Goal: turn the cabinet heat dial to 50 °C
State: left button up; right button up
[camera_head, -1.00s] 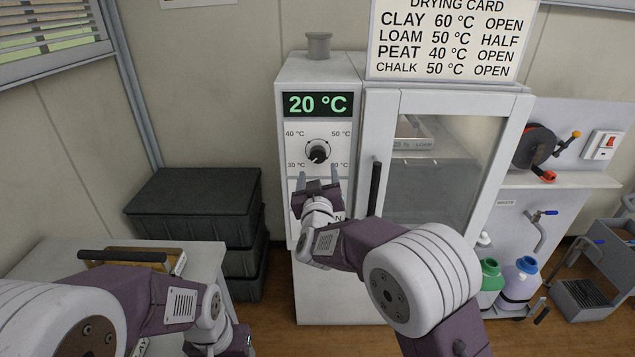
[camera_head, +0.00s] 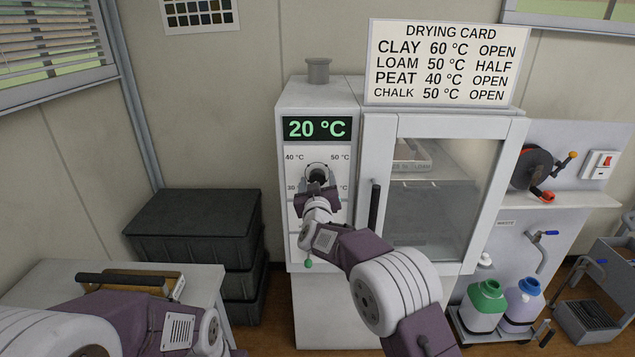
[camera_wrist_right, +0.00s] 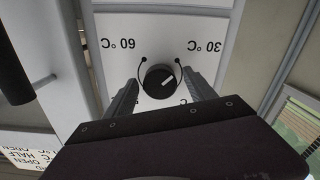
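The heat dial (camera_head: 317,171) is a black knob on the white cabinet front, under a green display (camera_head: 317,129) reading 20 °C. In the head view my right gripper (camera_head: 318,182) partly covers it. In the right wrist view the dial (camera_wrist_right: 160,80) sits between my right gripper's fingers (camera_wrist_right: 161,98), which are open, one on each side, with gaps to the knob. The 60 °C label (camera_wrist_right: 118,44) is on the other side. The 50 °C label (camera_head: 340,157) shows upper right in the head view. My left gripper is out of view.
A black vertical door handle (camera_head: 374,206) is just right of my right gripper. A drying card (camera_head: 443,62) stands on the cabinet. Black crates (camera_head: 195,225) are stacked at the left. Green and purple-white bottles (camera_head: 487,300) stand low at the right.

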jog(key=c, duration=1.3)
jog(key=shift+m, duration=0.4)
jog(key=shift+m+b, duration=7.3)
jog(key=shift+m, duration=10.1)
